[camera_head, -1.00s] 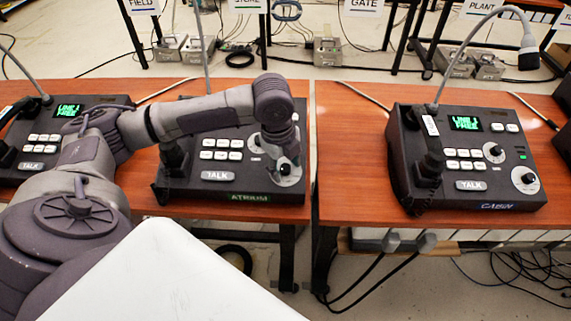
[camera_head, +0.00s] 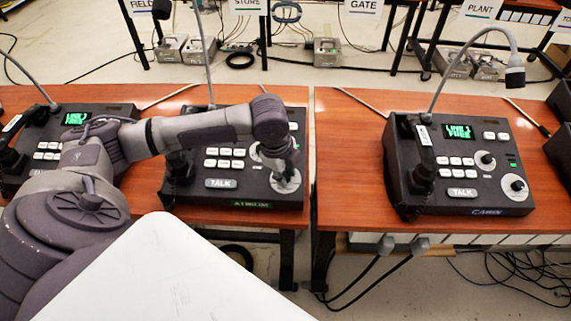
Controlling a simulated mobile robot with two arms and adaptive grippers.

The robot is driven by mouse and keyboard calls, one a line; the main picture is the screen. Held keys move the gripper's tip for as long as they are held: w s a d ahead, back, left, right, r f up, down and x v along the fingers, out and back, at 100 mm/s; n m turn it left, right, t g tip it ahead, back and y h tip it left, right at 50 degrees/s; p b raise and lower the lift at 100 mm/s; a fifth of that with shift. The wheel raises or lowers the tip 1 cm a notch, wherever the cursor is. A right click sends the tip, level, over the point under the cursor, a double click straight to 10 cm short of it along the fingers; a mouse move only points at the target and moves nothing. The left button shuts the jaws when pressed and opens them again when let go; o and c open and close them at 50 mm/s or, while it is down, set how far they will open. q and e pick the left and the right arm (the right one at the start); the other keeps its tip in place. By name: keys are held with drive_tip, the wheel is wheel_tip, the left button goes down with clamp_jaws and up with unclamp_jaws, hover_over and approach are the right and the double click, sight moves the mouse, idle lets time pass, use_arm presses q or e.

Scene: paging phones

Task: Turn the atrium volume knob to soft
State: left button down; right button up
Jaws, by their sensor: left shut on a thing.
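The atrium paging phone (camera_head: 223,197) is a dark box with white buttons, a TALK key and a green ATRIUM label, on the wooden table. Its lower right knob (camera_head: 287,184) sits on a round light dial plate. My left arm reaches across from the left, and my left gripper (camera_head: 284,172) points down over that knob, shut on it. The gripper hides most of the knob, so its pointer setting cannot be read. The upper knob's dial plate (camera_head: 256,152) is partly hidden behind the gripper. My right gripper is not in view.
The cabin phone (camera_head: 462,203) stands on the right table (camera_head: 350,190), across a narrow gap. Another phone (camera_head: 55,125) stands at the left, partly behind my arm. A handset (camera_head: 178,180) and a gooseneck microphone (camera_head: 207,60) rise from the atrium phone.

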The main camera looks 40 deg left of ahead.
use_arm(q)
drive_tip(key=n+p, duration=0.3)
drive_tip(key=n+t+p, duration=0.1)
drive_tip(key=n+p, duration=0.2)
drive_tip(key=p, duration=0.1)
drive_tip(key=n+p, duration=0.3)
drive_tip(key=p, duration=0.1)
drive_tip(key=shift+s+r+t, duration=0.1)
drive_tip(key=shift+r+t, duration=0.15)
drive_tip(key=shift+t, duration=0.05)
drive_tip(key=shift+f+n+y+p, duration=0.2)
drive_tip(key=shift+n+y+p, duration=0.2)
drive_tip(key=shift+n+p, duration=1.55)
drive_tip(key=shift+t, duration=0.3)
drive_tip(key=c, duration=0.9)
unclamp_jaws()
drive_tip(key=v, duration=1.2)
drive_tip(key=shift+d, duration=0.1)
